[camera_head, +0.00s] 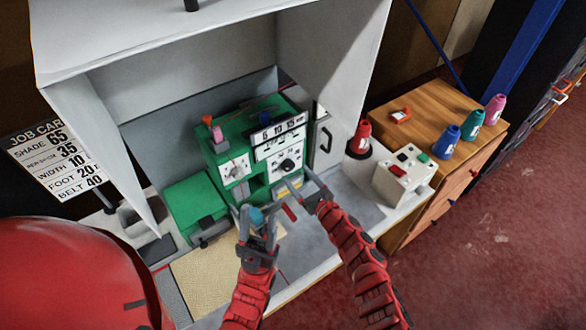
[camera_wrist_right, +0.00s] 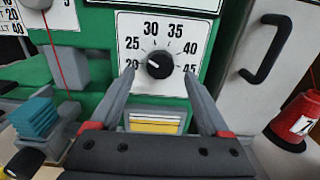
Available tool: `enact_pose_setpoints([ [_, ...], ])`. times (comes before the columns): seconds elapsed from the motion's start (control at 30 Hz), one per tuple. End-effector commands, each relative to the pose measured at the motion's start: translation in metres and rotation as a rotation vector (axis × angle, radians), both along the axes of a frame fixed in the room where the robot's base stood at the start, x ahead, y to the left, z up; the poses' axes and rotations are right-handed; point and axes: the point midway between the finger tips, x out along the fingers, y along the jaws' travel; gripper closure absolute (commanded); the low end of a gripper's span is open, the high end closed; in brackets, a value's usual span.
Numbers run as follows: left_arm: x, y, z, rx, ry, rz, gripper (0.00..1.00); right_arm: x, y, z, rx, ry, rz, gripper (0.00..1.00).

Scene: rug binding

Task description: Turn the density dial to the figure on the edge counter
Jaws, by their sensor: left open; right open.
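The density dial is a black knob (camera_wrist_right: 159,64) on a white plate with figures from 20 to 45. Its white mark points left and slightly down, towards the 20 side. The knob also shows on the green machine (camera_head: 287,165) in the head view. My right gripper (camera_wrist_right: 158,76) is open, with its fingertips either side of the knob; contact cannot be told. My left gripper (camera_head: 258,213) is open, low in front of the machine, near a teal piece (camera_head: 256,216). A small red device with a pale face (camera_head: 401,115) lies on the wooden cabinet; no figure is legible.
A job card (camera_head: 58,158) hangs at left, listing several figures, including 35. A second dial plate (camera_head: 235,170) sits left of the density dial. A beige control box (camera_head: 403,178) and a red cone (camera_head: 360,138) stand at right.

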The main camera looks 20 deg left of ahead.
Motion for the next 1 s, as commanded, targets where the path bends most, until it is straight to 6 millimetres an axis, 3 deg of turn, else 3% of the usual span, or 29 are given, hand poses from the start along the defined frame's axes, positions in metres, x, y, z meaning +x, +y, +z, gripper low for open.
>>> enact_pose_setpoints([
  [0.3, 0.000, 0.000, 0.002, 0.000, 0.000, 0.000, 0.50, 0.017, 0.016, 0.000, -0.002, 0.000, -0.007, 0.20],
  [0.8, 0.000, 0.000, 0.002, 0.000, 0.000, 0.000, 0.50, 0.018, 0.023, 0.000, 0.000, 0.001, -0.001, 0.20],
  [1.0, 0.000, 0.000, 0.002, 0.000, 0.000, 0.000, 0.50, 0.018, 0.023, 0.000, 0.000, 0.001, -0.001, 0.54],
])
